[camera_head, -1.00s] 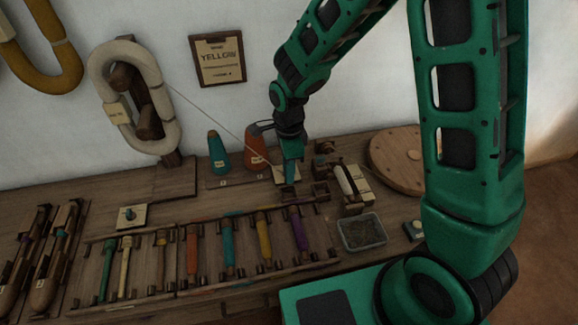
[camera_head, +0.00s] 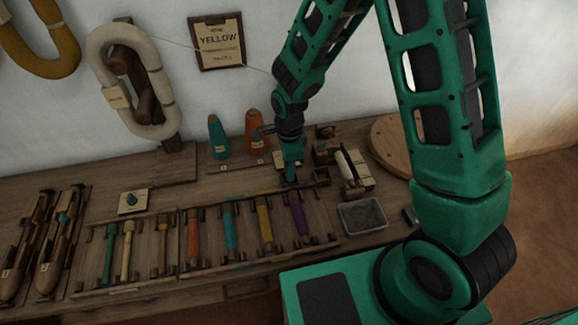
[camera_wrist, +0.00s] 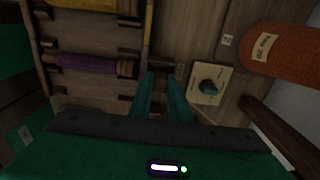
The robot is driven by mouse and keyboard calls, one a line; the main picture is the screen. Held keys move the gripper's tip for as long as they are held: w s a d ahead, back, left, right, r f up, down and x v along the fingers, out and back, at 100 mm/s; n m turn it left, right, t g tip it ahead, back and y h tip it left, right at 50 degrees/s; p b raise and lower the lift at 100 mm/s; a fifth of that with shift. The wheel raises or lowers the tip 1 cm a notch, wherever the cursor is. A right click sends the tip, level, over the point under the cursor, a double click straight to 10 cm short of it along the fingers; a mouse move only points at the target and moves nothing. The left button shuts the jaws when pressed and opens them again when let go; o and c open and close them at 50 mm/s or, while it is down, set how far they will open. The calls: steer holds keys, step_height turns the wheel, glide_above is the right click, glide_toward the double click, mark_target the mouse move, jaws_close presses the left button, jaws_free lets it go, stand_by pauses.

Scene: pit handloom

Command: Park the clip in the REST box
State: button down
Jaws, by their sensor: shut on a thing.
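My gripper (camera_head: 291,178) points down just above the back of the bench, near the right end of the bobbin rack. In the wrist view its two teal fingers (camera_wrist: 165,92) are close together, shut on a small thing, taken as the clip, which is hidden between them. A small brown wooden box-like holder (camera_wrist: 165,68) lies right at the fingertips; I cannot read a REST label on it. I cannot tell whether the fingertips are inside it or above it.
A rack of coloured bobbins (camera_head: 230,228) lies in front. Orange (camera_head: 256,132) and teal (camera_head: 218,138) cones stand behind. A grey tray (camera_head: 362,216) and a white roller on a wooden stand (camera_head: 350,168) are at right. A thread (camera_head: 215,55) runs from the white skein (camera_head: 130,80) toward my arm.

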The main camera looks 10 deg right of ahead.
stand_by(0.3)
steer(key=c, duration=1.3)
jaws_free()
steer(key=shift+o, duration=0.2)
steer(key=shift+r, duration=4)
